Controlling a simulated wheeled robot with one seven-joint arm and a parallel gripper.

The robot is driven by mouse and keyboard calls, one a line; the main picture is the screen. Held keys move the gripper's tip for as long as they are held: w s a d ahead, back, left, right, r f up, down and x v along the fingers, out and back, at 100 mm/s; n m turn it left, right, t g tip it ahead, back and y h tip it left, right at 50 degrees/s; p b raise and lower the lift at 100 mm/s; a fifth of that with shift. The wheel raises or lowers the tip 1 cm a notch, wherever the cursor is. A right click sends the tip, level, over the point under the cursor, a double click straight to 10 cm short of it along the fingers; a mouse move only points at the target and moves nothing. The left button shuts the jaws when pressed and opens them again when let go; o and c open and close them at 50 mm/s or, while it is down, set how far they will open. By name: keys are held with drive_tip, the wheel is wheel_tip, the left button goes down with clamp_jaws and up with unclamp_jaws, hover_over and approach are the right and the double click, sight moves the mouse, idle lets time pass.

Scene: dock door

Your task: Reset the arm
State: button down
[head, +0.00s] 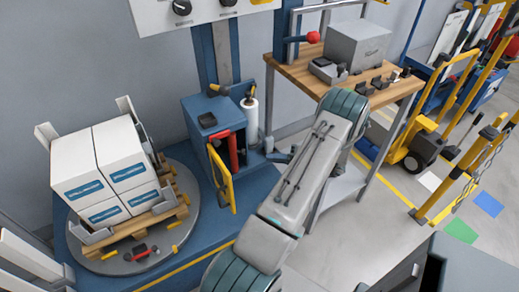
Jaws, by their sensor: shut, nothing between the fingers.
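My arm (312,170) rises from the bottom of the head view toward the workbench, a pale grey link with dark teal joints. The upper joint (343,106) is in front of the bench's front edge in the picture. Beyond that joint the arm is mostly hidden behind its own link. I cannot make out my gripper. A small dark part shows at the link's left side, near the blue machine, but I cannot tell what it is.
A blue wrapping machine (203,118) has a yellow-edged door (221,178) standing open, left of my arm. White cartons (125,153) stand on a pallet on the round turntable (190,222). A wooden workbench (291,73) and yellow pallet truck (398,153) are right. Floor shows between bench and truck.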

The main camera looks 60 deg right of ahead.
drive_tip(key=shift+s+d, duration=0.15)
drive_tip(key=shift+s, duration=0.1)
